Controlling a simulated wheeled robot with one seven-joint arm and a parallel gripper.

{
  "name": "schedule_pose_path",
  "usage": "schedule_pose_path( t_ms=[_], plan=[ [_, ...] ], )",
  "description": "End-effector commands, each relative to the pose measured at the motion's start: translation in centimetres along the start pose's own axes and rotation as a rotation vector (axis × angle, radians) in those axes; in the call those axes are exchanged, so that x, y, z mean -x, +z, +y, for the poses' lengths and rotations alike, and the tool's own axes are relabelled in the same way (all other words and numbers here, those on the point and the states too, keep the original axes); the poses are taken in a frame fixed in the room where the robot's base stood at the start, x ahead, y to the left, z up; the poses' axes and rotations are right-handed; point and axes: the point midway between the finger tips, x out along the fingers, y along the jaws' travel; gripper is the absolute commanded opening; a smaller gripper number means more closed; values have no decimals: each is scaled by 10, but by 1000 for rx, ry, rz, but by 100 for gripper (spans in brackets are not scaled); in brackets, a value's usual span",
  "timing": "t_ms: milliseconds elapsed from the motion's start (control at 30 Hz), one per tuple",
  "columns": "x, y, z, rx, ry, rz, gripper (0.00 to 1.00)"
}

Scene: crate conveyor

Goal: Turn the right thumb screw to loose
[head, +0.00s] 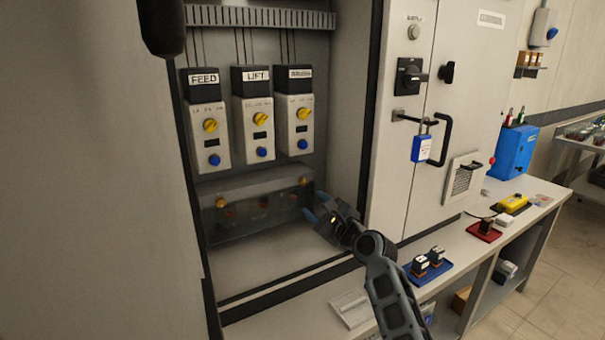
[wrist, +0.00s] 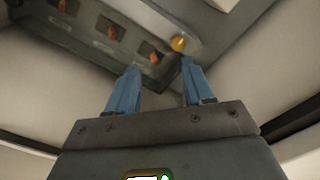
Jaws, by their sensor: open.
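The right thumb screw (head: 303,181) is a yellow knob at the upper right end of a clear cover (head: 255,188) low in the open cabinet. In the wrist view the screw (wrist: 179,44) shows just beyond the tip of the right-hand finger, not centred between the fingers. My gripper (head: 314,206) is open and empty, with blue fingers pointing at the cover's right end. In the wrist view my gripper (wrist: 160,66) has its fingers well apart, and the screw looks clear of them. The left thumb screw (head: 220,202) is also yellow.
Orange parts (wrist: 152,57) sit in a row behind the cover. Above it hang units marked FEED (head: 207,125), LIFT (head: 253,120) and a third (head: 295,118). The cabinet's side wall is close right of my gripper. A blue tray (head: 428,268) stands on the bench.

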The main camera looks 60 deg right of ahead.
Motion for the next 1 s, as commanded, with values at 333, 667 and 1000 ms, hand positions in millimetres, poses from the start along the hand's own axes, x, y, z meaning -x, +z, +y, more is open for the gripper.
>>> schedule_pose_path(
  t_ms=[333,667,1000],
  plan=[
    [-26,-5,-30,-91,-20,-13,52],
    [-75,-4,-30,-87,-19,-12,52],
    [-92,-4,-30,-87,-19,-11,52]
  ],
)
